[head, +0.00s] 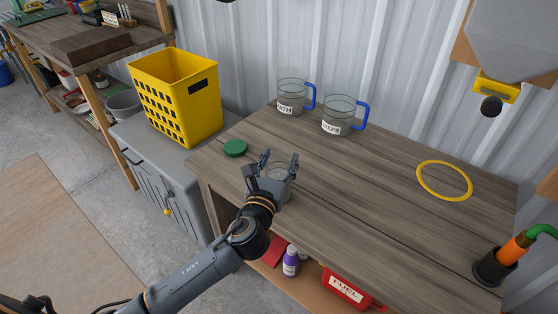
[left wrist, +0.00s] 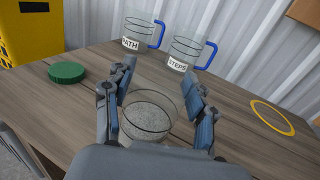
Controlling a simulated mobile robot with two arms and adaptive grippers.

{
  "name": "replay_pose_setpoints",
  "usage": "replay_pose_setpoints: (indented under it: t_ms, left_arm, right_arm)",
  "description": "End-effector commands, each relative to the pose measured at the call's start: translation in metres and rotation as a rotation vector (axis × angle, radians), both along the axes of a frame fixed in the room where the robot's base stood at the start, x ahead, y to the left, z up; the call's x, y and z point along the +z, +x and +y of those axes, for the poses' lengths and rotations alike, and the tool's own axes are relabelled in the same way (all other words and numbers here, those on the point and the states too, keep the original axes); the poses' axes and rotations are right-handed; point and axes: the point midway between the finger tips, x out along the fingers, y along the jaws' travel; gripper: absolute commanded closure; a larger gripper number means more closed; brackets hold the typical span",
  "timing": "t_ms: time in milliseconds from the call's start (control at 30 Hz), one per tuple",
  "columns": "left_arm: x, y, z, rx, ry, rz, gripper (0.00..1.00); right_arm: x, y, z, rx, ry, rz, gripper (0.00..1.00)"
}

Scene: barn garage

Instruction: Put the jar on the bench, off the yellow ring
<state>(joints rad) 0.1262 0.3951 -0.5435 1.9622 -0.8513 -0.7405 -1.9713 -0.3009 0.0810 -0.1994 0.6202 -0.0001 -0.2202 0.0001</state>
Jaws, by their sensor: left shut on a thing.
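A clear glass jar (head: 279,170) with grainy grey contents is between the fingers of my left gripper (head: 278,163), near the bench's front left. It also shows upright in the left wrist view (left wrist: 148,118), with a gripper finger on each side. My left gripper is shut on it. I cannot tell whether its base touches the bench (head: 350,205). The yellow ring (head: 445,181) lies flat on the bench at the right, empty and well apart from the jar. My right gripper is not in view.
A green lid (head: 235,148) lies left of the jar. Two glass jugs with blue handles, labelled PATH (head: 290,97) and STEPS (head: 340,117), stand at the back. A yellow basket (head: 178,98) is at the left. A dark cup (head: 495,268) stands front right. The bench's middle is clear.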

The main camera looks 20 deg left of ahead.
Motion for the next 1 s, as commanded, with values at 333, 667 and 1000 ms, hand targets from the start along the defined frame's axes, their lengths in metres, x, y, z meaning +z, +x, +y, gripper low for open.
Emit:
replay_pose_setpoints:
  t_ms: [333, 667, 1000]
  left_arm:
    - [-0.003, 0.0, 0.0, 0.0, 0.001, 0.001, 0.21]
    - [0.0, -0.008, -0.001, -0.001, 0.001, 0.003, 0.21]
    - [-0.001, -0.078, -0.004, -0.002, 0.001, 0.004, 0.21]
  right_arm:
    - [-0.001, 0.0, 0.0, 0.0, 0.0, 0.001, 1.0]
    - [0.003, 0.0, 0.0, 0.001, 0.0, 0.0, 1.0]
    - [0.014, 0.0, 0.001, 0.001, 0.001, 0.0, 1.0]
